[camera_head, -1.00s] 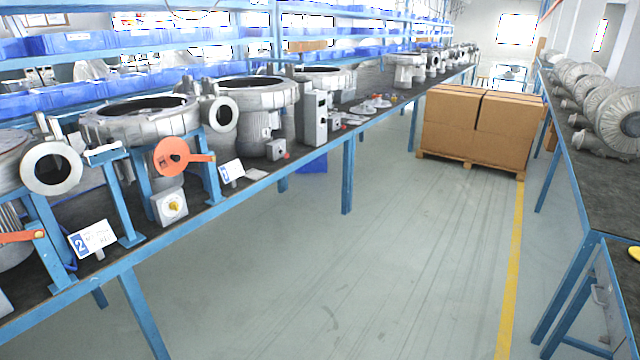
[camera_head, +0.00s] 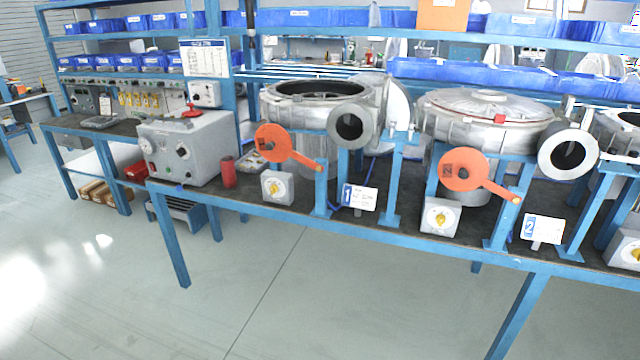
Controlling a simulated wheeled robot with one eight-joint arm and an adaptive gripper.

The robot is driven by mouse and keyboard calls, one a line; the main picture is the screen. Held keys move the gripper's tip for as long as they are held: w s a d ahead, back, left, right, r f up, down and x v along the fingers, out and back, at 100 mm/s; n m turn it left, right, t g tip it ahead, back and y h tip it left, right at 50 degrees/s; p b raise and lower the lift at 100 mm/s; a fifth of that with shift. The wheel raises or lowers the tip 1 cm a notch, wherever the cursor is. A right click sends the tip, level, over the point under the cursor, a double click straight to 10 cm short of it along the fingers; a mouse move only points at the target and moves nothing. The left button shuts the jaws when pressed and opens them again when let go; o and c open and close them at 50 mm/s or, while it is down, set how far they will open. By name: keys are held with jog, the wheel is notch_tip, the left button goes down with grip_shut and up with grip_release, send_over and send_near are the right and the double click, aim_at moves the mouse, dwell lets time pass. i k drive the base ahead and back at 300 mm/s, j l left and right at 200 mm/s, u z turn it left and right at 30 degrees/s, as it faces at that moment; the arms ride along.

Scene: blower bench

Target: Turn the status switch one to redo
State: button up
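A light grey switch box (camera_head: 277,188) with a yellow knob sits on the bench's front edge, left of the small white-and-blue sign marked 1 (camera_head: 359,196). The knob's exact setting is too small to read. A second like switch box (camera_head: 440,216) sits left of the sign marked 2 (camera_head: 543,229). Part of a third box (camera_head: 626,250) shows at the right edge. My gripper is not in view.
Orange discs with handles (camera_head: 272,143) (camera_head: 464,170) stand above the boxes, before large metal blower housings (camera_head: 318,104) (camera_head: 487,122). A grey control box (camera_head: 187,148) and a red cylinder (camera_head: 228,171) stand to the left. The floor before the bench is clear.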

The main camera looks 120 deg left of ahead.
aim_at(273, 189)
jog(key=u, duration=4.15)
jog(key=i+j+z, duration=0.1)
jog(key=i+j, duration=0.2)
jog(key=i, duration=0.25)
jog(key=i+j+z, duration=0.1)
jog(key=i+j, duration=0.25)
jog(key=i, duration=0.2)
